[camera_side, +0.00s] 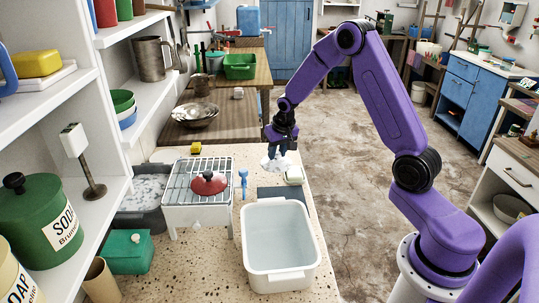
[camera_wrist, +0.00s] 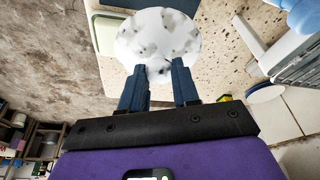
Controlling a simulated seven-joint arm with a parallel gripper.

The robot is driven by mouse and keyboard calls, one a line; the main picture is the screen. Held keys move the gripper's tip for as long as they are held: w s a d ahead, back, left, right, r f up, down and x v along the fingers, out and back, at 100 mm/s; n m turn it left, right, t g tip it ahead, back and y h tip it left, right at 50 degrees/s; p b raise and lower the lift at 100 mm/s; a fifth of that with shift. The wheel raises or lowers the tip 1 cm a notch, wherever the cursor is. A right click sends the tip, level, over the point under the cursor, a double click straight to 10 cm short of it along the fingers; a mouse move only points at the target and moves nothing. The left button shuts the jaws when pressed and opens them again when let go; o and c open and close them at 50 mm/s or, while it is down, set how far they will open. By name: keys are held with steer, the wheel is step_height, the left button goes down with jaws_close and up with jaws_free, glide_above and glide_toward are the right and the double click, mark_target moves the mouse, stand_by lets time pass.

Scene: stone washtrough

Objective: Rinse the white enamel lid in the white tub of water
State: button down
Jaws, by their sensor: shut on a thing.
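My gripper (camera_side: 279,153) is shut on the white enamel lid (camera_side: 277,164) above the far part of the speckled counter. In the wrist view my gripper (camera_wrist: 160,70) has its two dark blue fingers at the near edge of the lid (camera_wrist: 158,38). The lid's round white face carries several dark grey smudges. The exact grip point between the fingers is partly hidden. The white tub (camera_side: 247,250) stands on the counter nearer the side camera, apart from the lid. It holds pale, clear-looking water (camera_side: 279,245).
A wire rack (camera_side: 187,172) with a red lid (camera_side: 208,184) stands left of the tub. A blue upright tool (camera_side: 243,182), a dark mat (camera_side: 280,195) and a pale block (camera_side: 293,175) lie between lid and tub. A grey basin of suds (camera_side: 143,190) is further left.

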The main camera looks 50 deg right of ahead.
steer(key=s+a+r, duration=0.2)
steer(key=s+r, duration=0.1)
steer(key=s, duration=0.3)
steer(key=s+a, duration=0.1)
steer(key=a, duration=0.3)
steer(key=s+a, duration=0.2)
steer(key=a, duration=0.2)
steer(key=s+a+r, duration=0.1)
steer(key=s+a, duration=0.1)
steer(key=a, duration=0.2)
steer(key=shift+s+a, duration=0.1)
steer(key=shift+a, duration=0.3)
steer(key=s+a+r, duration=0.1)
steer(key=s+a, duration=0.7)
steer(key=s, duration=0.1)
step_height(320, 180, down, 9)
steer(key=shift+w+a+r, duration=0.15)
steer(key=shift+w+r, duration=0.05)
steer(key=shift+w, duration=0.05)
steer(key=shift+r, duration=0.1)
stand_by(0.6)
step_height(320, 180, up, 7)
stand_by(0.9)
stand_by(0.8)
